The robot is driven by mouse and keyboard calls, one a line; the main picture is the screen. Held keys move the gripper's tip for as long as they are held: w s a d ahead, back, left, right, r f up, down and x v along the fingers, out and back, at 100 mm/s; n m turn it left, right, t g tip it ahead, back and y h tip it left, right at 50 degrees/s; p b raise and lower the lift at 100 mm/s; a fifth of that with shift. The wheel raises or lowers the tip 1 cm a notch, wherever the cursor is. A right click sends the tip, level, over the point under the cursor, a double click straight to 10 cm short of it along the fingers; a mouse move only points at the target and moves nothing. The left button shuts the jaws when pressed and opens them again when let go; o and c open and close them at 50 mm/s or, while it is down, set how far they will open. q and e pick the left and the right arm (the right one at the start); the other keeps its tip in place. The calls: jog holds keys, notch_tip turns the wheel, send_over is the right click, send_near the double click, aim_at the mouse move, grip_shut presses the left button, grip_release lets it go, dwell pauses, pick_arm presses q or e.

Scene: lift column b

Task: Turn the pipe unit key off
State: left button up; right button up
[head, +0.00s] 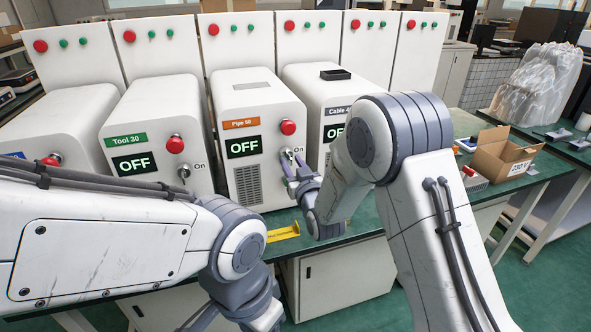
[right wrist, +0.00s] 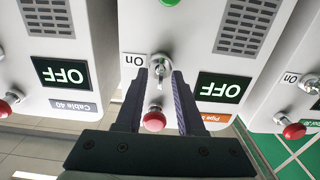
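The pipe unit (head: 258,92) is a white box with an orange "Pipe" label, a red button (head: 288,127) and a display (head: 244,147) reading OFF. Its silver key (right wrist: 160,66) sits in a switch beside an "On" mark, seen upside down in the right wrist view. My right gripper (right wrist: 160,78) is open, with one finger on each side of the key and gaps visible between. In the head view the right gripper (head: 293,162) is at the unit's front, partly covering the key. My left gripper (head: 212,317) hangs low at the bottom edge, its fingers mostly cut off.
The Tool 30 unit (head: 155,120) stands to the left and the Cable unit (head: 322,95) to the right, both displays reading OFF. A yellow strip (head: 283,233) lies on the green bench. An open cardboard box (head: 502,155) stands at the right.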

jog(key=b+v, duration=0.2)
jog(key=v, duration=0.8)
jog(key=shift+s, duration=0.15)
jog(key=s+a+n+g+h+p, duration=0.15)
jog(key=s+a+g+p, duration=0.3)
jog(key=s+g, duration=0.55)
jog(key=s+d+r+n+g+h+p, duration=0.1)
jog(key=s+d+r+g+p, duration=0.1)
jog(key=s, duration=0.9)
jog(key=s+d+r+n+g+h+p, duration=0.1)
jog(key=s+d+g, duration=0.4)
jog(key=s, duration=0.7)
jog(key=shift+r+h+p, duration=0.45)
jog(key=shift+h+p, duration=0.1)
jog(key=shift+p, duration=0.05)
